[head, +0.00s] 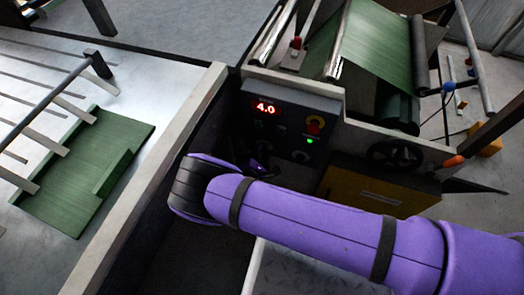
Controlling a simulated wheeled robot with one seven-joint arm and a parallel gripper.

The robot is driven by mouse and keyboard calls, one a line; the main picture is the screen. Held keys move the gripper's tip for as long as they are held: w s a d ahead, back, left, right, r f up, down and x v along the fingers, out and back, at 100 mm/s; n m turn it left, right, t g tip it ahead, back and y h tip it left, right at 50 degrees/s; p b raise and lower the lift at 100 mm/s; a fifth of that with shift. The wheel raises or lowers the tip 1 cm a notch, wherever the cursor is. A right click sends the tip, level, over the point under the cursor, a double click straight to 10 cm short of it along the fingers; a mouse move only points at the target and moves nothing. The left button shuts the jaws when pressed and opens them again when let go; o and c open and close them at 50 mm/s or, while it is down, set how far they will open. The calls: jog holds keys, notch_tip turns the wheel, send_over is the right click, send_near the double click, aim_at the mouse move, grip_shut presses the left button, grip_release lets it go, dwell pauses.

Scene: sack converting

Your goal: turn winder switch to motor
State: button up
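A dark control panel (284,97) is in the middle of the head view, with a red display reading 4.0 (265,108). A small round knob (301,156) sits low on the panel. Labels are too small to read, so I cannot tell which control is the winder switch. My gripper (261,166) is at the panel's lower part, small, dark and mostly hidden behind my purple arm. Its fingers and any contact with a control cannot be made out.
A roll machine with green sheet (380,42) stands behind the panel. A black handwheel (394,155) and a yellow box (375,190) are to its right. A pale beam (150,170) runs along the left, beside a table with green sheet (70,180).

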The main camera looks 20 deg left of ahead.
jog(key=s, duration=1)
jog(key=shift+s+a, duration=0.2)
jog(key=shift+a, duration=0.2)
jog(key=shift+s, duration=0.1)
